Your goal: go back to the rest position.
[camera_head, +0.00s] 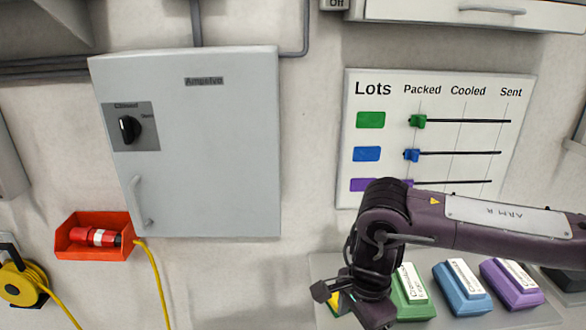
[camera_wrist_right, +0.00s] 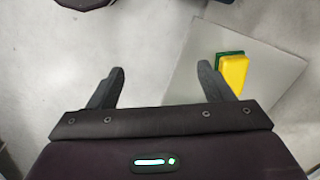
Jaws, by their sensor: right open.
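My right arm reaches in from the right in the head view, across the lower part of the Lots board (camera_head: 440,85). Its wrist bends down in front of the shelf with the boxes. In the right wrist view my right gripper (camera_wrist_right: 160,76) has its two black fingers wide apart, with nothing between them. Beyond the fingers is bare grey floor or surface. My left gripper is in neither view.
A yellow and green block (camera_wrist_right: 232,70) lies on a pale grey surface (camera_wrist_right: 185,88) right of the fingers. Green (camera_head: 412,295), blue (camera_head: 462,290) and purple (camera_head: 511,286) boxes stand at lower right. A grey cabinet (camera_head: 220,150) and orange bin (camera_head: 92,252) are on the wall.

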